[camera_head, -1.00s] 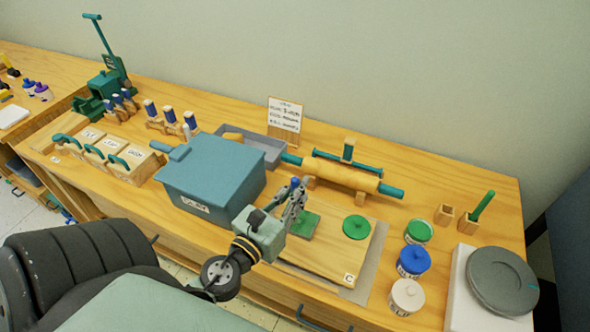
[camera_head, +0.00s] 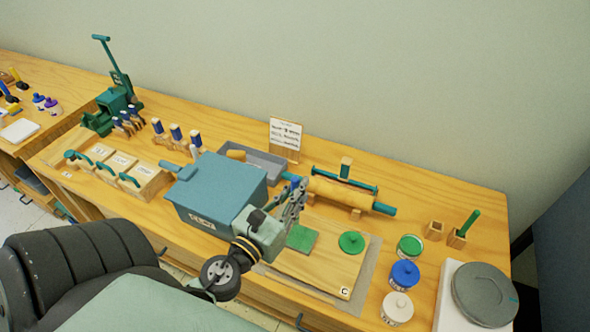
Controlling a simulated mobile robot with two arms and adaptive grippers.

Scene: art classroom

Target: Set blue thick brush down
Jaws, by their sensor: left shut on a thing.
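My left gripper (camera_head: 294,198) is shut on the blue thick brush (camera_head: 303,183). Only a small blue end of the brush shows at the fingertips; my gripper hides the rest. In the head view the gripper appears just right of the blue-grey lidded box (camera_head: 222,183) and in front of the rolling pin. A green square pad (camera_head: 301,239) on the wooden board (camera_head: 325,265) shows just below the fingers. I cannot tell how high the brush is above the bench. My right gripper is not in view.
A rack with blue-topped tools (camera_head: 176,132) stands at the back left. The rolling pin (camera_head: 340,192), a grey tray (camera_head: 262,165) and a sign (camera_head: 285,135) are behind. Jars (camera_head: 404,274), small wooden holders (camera_head: 434,230) and a round grey wheel (camera_head: 484,294) stand on the right.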

